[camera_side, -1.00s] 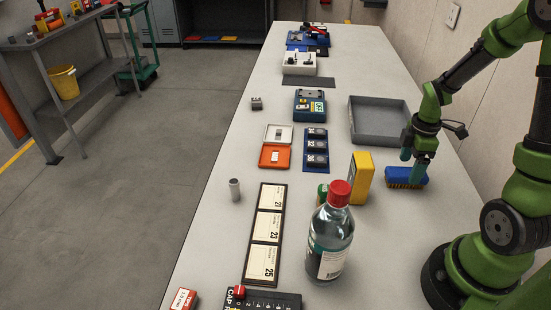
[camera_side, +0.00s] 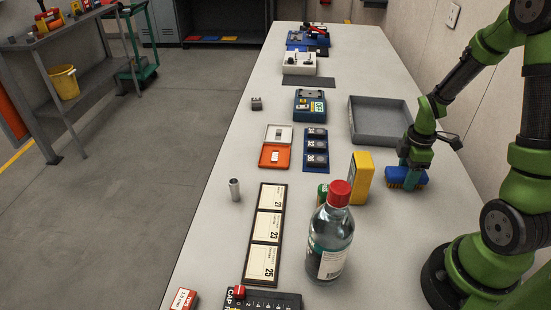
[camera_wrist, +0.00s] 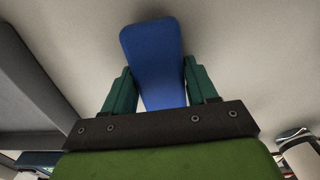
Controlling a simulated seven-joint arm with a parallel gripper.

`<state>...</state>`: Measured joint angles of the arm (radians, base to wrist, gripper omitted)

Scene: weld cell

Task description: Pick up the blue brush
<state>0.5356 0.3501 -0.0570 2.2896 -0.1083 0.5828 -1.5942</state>
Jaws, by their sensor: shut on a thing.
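The blue brush (camera_side: 421,181) has a blue back and tan bristles pointing down. In the side view it is at the right part of the bench, just right of a yellow box. My gripper (camera_side: 411,173) is over it with its fingers shut on the brush. In the wrist view the blue back of the brush (camera_wrist: 152,50) lies between the two green fingers (camera_wrist: 156,90) of my gripper. The bristles are hidden in the wrist view. I cannot tell whether the bristles touch the bench.
A grey tray (camera_side: 354,136) stands behind the brush. The yellow box (camera_side: 361,180) stands close on its left. A clear bottle with a red cap (camera_side: 330,240) stands nearer the camera.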

